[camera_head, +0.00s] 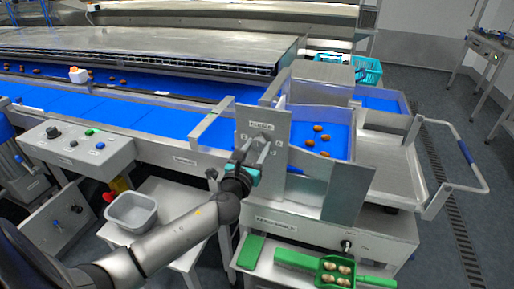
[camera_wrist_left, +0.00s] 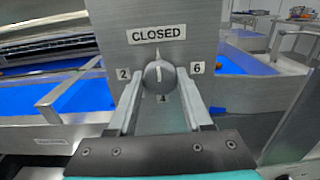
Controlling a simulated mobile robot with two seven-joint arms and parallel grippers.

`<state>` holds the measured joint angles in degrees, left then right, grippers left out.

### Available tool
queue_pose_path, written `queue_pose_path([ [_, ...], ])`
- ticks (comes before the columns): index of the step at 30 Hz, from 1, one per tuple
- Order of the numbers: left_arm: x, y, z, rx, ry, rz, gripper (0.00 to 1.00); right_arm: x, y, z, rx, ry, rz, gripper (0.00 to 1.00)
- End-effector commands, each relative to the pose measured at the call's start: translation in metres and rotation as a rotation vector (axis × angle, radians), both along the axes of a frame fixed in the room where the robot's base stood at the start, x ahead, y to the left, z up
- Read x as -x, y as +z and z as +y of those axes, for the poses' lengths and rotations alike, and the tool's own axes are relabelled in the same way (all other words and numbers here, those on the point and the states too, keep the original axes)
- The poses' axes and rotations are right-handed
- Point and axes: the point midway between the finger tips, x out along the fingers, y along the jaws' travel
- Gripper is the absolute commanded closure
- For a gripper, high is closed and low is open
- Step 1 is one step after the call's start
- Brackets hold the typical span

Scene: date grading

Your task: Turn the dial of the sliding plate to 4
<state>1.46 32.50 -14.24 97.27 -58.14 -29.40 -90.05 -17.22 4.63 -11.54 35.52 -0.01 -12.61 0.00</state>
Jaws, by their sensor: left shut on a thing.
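The sliding plate (camera_head: 277,128) is an upright grey metal plate at the end of the blue belt. Its round grey dial (camera_wrist_left: 159,75) sits in the middle of the wrist view. Around it are the labels CLOSED above, 2 at left, 6 at right and 4 below, partly hidden. A narrow tip on the dial appears to point up toward CLOSED. My left gripper (camera_wrist_left: 160,82) is shut on the dial, one finger at each side. In the head view the left gripper (camera_head: 256,148) reaches the plate's face and covers the dial. My right gripper is not in view.
Several dates (camera_head: 317,140) lie on the blue belt right of the plate. A control box (camera_head: 80,148) with knobs stands at left. A teal basket (camera_head: 368,70) is behind.

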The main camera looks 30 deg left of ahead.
Motion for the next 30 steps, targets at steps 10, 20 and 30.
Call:
queue_pose_path([
  [10, 0.0002, -0.0002, 0.0000, 0.000, 0.000, 0.000, 1.00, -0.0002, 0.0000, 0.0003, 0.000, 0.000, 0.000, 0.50],
  [20, 0.0002, -0.0004, -0.0003, 0.032, 0.000, -0.008, 1.00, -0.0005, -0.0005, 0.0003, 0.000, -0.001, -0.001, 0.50],
  [30, 0.0001, -0.0006, -0.0003, 0.240, 0.001, -0.058, 1.00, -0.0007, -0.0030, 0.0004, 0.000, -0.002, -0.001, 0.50],
])
